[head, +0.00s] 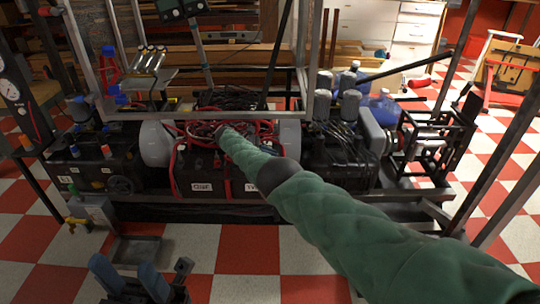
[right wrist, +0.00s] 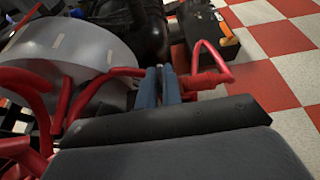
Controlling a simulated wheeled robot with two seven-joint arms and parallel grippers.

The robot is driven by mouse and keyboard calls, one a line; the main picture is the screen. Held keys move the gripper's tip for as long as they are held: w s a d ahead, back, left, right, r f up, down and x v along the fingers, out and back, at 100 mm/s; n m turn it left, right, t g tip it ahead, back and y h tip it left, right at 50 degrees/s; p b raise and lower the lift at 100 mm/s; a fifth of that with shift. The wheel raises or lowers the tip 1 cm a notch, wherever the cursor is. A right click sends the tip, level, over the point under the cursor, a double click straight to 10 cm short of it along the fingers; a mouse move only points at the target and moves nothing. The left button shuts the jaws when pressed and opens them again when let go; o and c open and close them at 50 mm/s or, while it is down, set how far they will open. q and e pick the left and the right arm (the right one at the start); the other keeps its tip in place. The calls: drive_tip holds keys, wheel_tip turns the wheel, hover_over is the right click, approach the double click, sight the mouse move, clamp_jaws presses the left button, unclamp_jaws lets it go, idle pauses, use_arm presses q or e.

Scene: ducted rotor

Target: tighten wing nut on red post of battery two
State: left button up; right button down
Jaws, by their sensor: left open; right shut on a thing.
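Battery two (head: 251,187) is a black box with a white label, partly covered by my right arm in the head view. My right gripper (right wrist: 158,88) shows two blue fingers close together beside a red cable end (right wrist: 203,80). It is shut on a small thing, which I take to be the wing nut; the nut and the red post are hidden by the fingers. In the head view my right arm's green sleeve reaches down to the tangled red cables over the batteries. My left gripper (head: 145,282) is open and empty at the bottom left, apart from the batteries.
Another labelled black battery (head: 199,188) stands left of battery two. A pale drum (head: 156,143) is at its left, and a grey drum fills the left of the right wrist view (right wrist: 85,55). Frame bars (head: 210,115) cross above. Checkered floor in front is mostly clear.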

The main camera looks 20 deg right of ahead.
drive_tip(key=shift+w+d+r, duration=0.1)
drive_tip(key=shift+w+r, duration=0.05)
drive_tip(key=shift+r, duration=0.2)
idle(0.3)
drive_tip(key=c, duration=1.6)
unclamp_jaws()
drive_tip(key=shift+o, duration=0.2)
drive_tip(key=shift+f, duration=0.15)
